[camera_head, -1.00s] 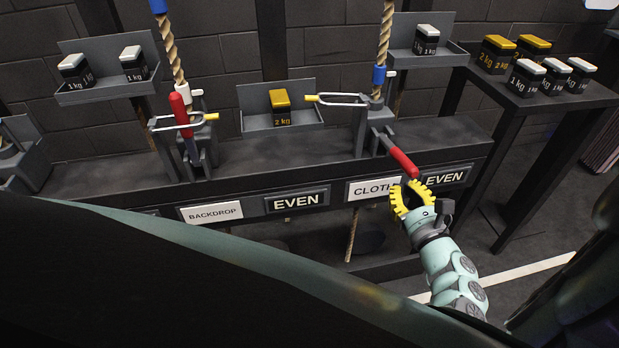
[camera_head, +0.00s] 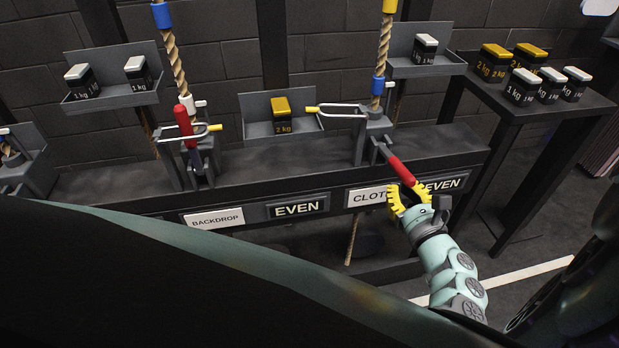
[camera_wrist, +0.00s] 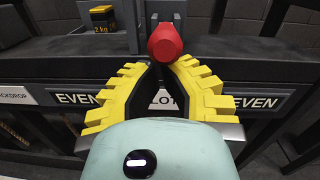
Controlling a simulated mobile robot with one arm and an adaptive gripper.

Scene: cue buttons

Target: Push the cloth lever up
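The cloth lever has a red handle (camera_head: 401,170) that slopes down and toward me above the CLOTH label (camera_head: 366,196). The BACKDROP lever's red handle (camera_head: 184,126) stands upright at left. My gripper (camera_head: 408,193) is at the lower end of the cloth handle, its yellow toothed fingers spread. In the wrist view the red handle tip (camera_wrist: 165,43) shows just beyond and between the fingertips of my gripper (camera_wrist: 162,72). The fingers are apart with a dark gap between them. I cannot tell whether they touch the handle.
A wire loop with a yellow tip (camera_head: 338,110) sits beside the cloth lever's rope. Trays behind hold weights, including a 2 kg weight (camera_head: 281,115). A side table (camera_head: 560,108) at right holds several more weights. EVEN signs (camera_head: 298,208) line the rail.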

